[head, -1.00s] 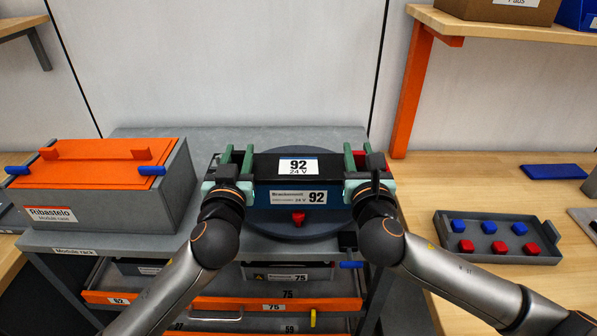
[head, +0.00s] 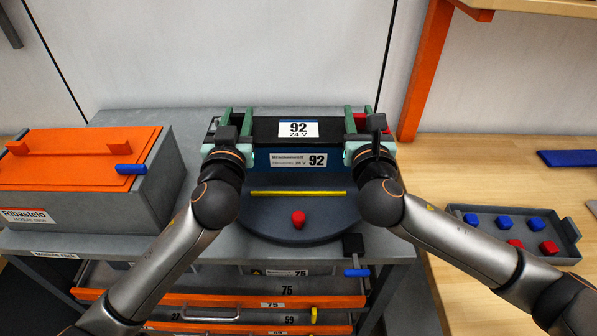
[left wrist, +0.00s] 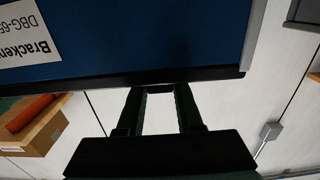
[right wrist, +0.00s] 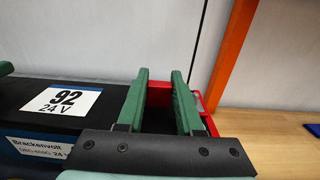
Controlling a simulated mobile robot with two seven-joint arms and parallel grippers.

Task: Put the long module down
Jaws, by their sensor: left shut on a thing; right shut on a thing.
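The long module (head: 297,160) is a blue block with a black top and "92 24 V" labels. It lies crosswise over the back of a dark round turntable (head: 330,222). My left gripper (head: 237,122) is shut on its left end, and my right gripper (head: 361,122) is shut on its right end, where a red bracket (right wrist: 160,95) shows between the green fingers. In the left wrist view the module's blue side (left wrist: 150,40) fills the top. Whether its underside touches the turntable is hidden.
A yellow strip (head: 298,193) and a red knob (head: 298,219) are on the turntable in front of the module. A grey case with an orange lid (head: 80,158) stands left. A tray of blue and red pieces (head: 560,245) is on the right bench. Orange-fronted rack drawers (head: 220,299) are below.

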